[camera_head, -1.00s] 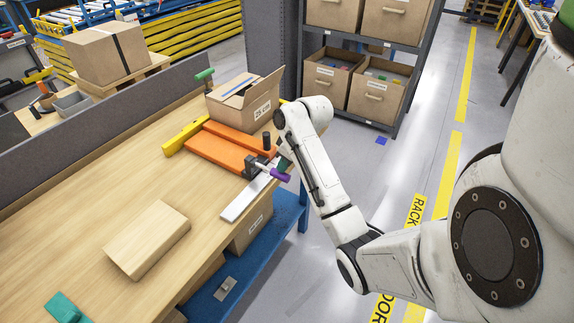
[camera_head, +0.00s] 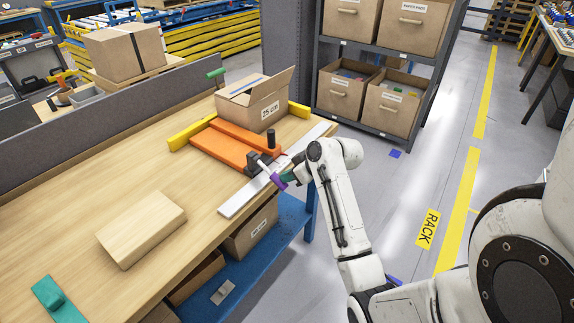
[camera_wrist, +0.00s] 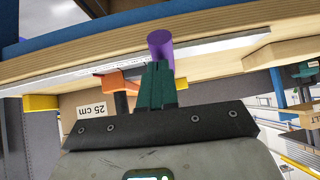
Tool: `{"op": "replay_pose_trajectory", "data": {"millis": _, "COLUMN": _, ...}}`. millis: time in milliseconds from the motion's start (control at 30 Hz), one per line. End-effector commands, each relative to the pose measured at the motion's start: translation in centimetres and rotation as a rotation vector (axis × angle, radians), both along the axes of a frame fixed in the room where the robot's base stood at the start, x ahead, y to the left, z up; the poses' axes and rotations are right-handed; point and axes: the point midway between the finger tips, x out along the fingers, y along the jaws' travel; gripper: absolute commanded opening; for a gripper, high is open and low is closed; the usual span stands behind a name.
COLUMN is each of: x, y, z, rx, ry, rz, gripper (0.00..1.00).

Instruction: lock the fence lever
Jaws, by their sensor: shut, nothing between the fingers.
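The fence lever has a white rod and a purple grip (camera_head: 278,181) and sits on a dark clamp block (camera_head: 257,161) at the orange fence (camera_head: 222,148). The grip points out over the bench's front edge. My gripper (camera_head: 288,176) is shut and empty, its green fingers right beside the purple grip. In the wrist view, the closed green fingers (camera_wrist: 157,70) overlap the lower end of the purple grip (camera_wrist: 160,43); I cannot tell whether they touch. The fingers partly hide the clamp there.
A white ruler strip (camera_head: 240,199) runs along the bench edge. An open carton (camera_head: 262,108) marked 25 cm stands behind the fence by a yellow bar (camera_head: 190,136). A wooden block (camera_head: 141,229) and green piece (camera_head: 58,302) lie nearer. A box rack (camera_head: 385,75) stands behind.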

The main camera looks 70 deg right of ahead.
Motion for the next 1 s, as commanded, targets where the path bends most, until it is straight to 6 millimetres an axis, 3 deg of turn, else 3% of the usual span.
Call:
{"op": "replay_pose_trajectory", "data": {"millis": 33, "x": 0.01, "y": 0.06, "z": -0.92, "rx": -0.006, "ry": -0.025, "rz": 0.001, "gripper": 0.0}}
{"op": "replay_pose_trajectory", "data": {"millis": 233, "x": 0.18, "y": -0.02, "z": -1.56, "rx": -0.026, "ry": -0.101, "rz": 0.001, "gripper": 0.0}}
{"op": "replay_pose_trajectory", "data": {"millis": 1000, "x": 0.5, "y": 0.02, "z": -1.27, "rx": -0.033, "ry": -0.136, "rz": 0.003, "gripper": 0.0}}
